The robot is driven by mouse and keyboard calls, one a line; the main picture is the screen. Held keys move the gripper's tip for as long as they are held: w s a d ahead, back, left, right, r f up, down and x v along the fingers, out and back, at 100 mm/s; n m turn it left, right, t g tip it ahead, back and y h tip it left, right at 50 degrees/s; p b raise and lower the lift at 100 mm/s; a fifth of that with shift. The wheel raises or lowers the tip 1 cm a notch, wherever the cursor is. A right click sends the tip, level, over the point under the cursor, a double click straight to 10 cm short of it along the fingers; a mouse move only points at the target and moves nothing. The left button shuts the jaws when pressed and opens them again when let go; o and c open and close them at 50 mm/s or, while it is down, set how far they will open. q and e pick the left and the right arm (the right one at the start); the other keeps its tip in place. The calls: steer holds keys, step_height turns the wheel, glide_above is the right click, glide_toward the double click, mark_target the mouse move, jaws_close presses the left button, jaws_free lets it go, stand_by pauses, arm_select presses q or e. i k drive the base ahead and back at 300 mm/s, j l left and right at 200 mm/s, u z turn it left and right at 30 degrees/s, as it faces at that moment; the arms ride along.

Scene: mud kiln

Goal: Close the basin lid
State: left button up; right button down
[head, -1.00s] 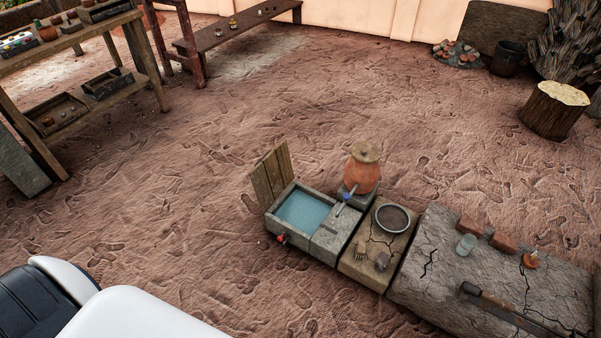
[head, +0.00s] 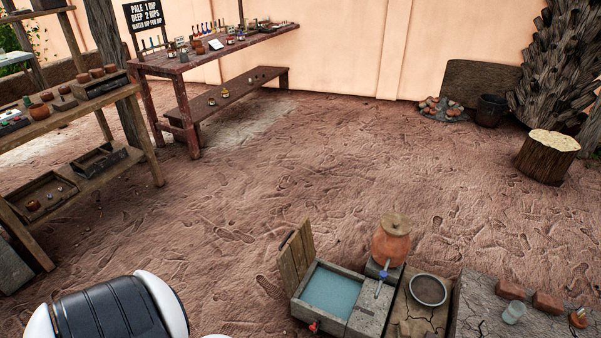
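The basin (head: 357,322) is a grey stone-like box with blue water (head: 331,289) in it, low in the head view right of centre. Its wooden plank lid (head: 297,254) stands raised and open along the basin's left side. A clay pot (head: 391,243) with a lid and a blue-handled tap (head: 382,282) stands at the basin's back right. A small red fitting (head: 314,327) shows at the basin's front left. Neither of my grippers is in view; only a white and black part of my own body shows at the lower left.
A worktop with a round sieve-like dish (head: 428,290) adjoins the basin on the right, with bricks (head: 548,303) and a glass jar (head: 514,312) beyond. Wooden shelves (head: 95,105) stand at the left. Open mud floor lies behind and left of the basin. A stump (head: 547,158) is far right.

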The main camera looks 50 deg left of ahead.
mark_target(294, 260)
steer(key=k+j, duration=0.1)
steer(key=j, duration=0.35)
steer(key=k+j+z, duration=0.1)
steer(key=j, duration=0.35)
steer(key=k+j, duration=0.15)
steer(key=j, duration=0.25)
steer(key=k+j+z, duration=0.1)
steer(key=j, duration=0.35)
steer(key=k+j+z, duration=0.1)
steer(key=j, duration=0.3)
steer(key=k+j, duration=0.2)
steer(key=j, duration=0.25)
steer(key=k+j+z, duration=0.1)
steer(key=j, duration=0.3)
steer(key=k+j, duration=0.15)
steer(key=j, duration=0.25)
steer(key=k+j, duration=0.15)
steer(key=j, duration=0.25)
steer(key=k+j, duration=0.2)
steer(key=j, duration=0.2)
